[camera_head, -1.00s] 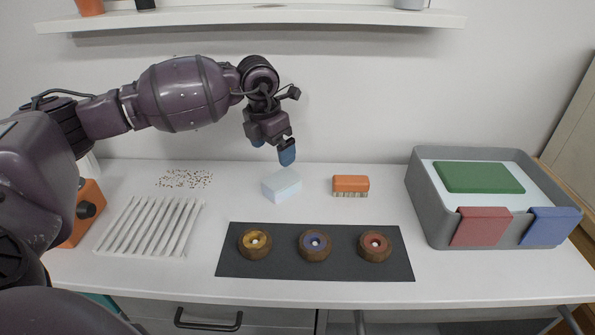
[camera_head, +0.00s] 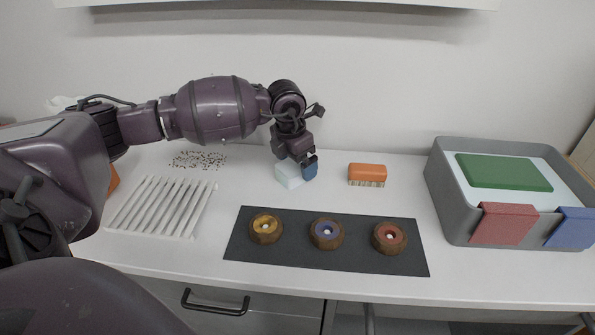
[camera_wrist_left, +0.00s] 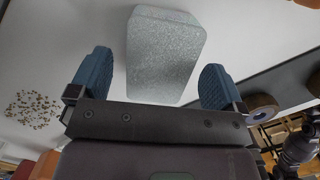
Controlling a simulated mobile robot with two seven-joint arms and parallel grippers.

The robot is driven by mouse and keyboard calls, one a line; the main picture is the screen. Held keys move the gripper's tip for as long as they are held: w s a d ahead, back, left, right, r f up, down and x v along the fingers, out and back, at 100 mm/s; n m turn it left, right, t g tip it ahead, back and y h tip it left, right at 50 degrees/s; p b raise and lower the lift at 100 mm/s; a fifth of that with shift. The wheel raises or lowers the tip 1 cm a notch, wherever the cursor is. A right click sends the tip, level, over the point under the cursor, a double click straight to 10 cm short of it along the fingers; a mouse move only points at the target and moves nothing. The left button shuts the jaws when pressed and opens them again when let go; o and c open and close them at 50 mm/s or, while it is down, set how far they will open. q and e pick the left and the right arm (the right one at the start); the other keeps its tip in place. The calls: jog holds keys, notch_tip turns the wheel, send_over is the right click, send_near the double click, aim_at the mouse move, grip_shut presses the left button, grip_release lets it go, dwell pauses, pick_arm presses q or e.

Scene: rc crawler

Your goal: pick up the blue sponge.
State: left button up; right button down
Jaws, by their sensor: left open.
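The sponge, a pale blue block (camera_head: 288,177), sits on the white table behind the dark mat. In the left wrist view the sponge (camera_wrist_left: 163,52) looks grey-blue and speckled, and lies between and just beyond the two blue fingertips. My left gripper (camera_head: 297,168) is open and comes down over the sponge from behind. In the left wrist view my left gripper (camera_wrist_left: 155,80) has one finger on each side of the sponge's near end, with gaps showing. The head view hides part of the sponge behind the gripper. My right gripper is not in view.
An orange brush (camera_head: 367,173) stands close to the right of the sponge. A dark mat (camera_head: 380,265) with three wooden pieces lies in front. A white ribbed rack (camera_head: 163,205) and scattered bits (camera_head: 198,160) are at the left. A grey bin (camera_head: 447,200) stands at the right.

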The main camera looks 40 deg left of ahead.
pick_arm(q)
jog(key=shift+f, duration=0.7)
jog(key=shift+w, duration=0.1)
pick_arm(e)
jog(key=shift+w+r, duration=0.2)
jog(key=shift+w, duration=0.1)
pick_arm(q)
jog(key=shift+f, duration=0.25)
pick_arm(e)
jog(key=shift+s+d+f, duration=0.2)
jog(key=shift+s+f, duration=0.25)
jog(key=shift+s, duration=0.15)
pick_arm(q)
jog(key=c, duration=1)
notch_tip(320, 180, up, 10)
jog(key=shift+f+p, duration=0.25)
jog(key=shift+p, duration=0.35)
jog(key=shift+c, duration=0.2)
jog(key=shift+r, duration=0.5)
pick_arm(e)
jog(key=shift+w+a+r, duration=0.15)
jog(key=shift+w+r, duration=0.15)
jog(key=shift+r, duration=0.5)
